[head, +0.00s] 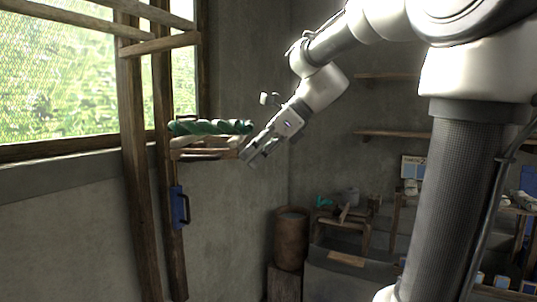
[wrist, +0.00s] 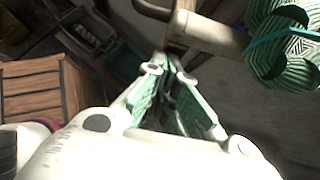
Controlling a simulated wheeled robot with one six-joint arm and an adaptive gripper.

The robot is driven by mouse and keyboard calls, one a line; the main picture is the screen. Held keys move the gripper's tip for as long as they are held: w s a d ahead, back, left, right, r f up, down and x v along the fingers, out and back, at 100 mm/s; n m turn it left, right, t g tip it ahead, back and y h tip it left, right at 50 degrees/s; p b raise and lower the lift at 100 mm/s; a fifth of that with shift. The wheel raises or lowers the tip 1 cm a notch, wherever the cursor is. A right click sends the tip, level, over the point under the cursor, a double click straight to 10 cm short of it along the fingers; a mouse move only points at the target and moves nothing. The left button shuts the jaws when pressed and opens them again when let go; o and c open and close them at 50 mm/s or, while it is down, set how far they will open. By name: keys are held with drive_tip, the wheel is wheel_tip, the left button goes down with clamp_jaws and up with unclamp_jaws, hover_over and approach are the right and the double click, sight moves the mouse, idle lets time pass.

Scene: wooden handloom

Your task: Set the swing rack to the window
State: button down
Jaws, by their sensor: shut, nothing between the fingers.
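The swing rack (head: 208,156) is a set of short wooden bars standing out from a wooden post beside the window (head: 60,80). Green twisted yarn (head: 210,127) and a paler skein lie along it. My gripper (head: 250,158) is at the rack's free right end, pointing down and left. The fingers hold nothing. I cannot tell whether they touch the bar.
A blue handle (head: 180,206) is on the post below the rack. A brown barrel (head: 291,238) stands below and right of my gripper. Wall shelves (head: 390,135) and a cluttered low bench (head: 345,235) are at the back. The wall below the rack is open.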

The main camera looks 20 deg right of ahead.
sight(198, 159)
drive_tip(key=shift+m, duration=0.3)
drive_tip(key=a, duration=1.1)
drive_tip(key=shift+s+a, duration=0.15)
drive_tip(key=shift+s, duration=0.1)
drive_tip(key=shift+w+a+t, duration=0.1)
drive_tip(key=shift+a+t, duration=0.2)
drive_tip(key=shift+a, duration=0.45)
drive_tip(key=shift+a+r, duration=0.1)
drive_tip(key=shift+r, duration=0.05)
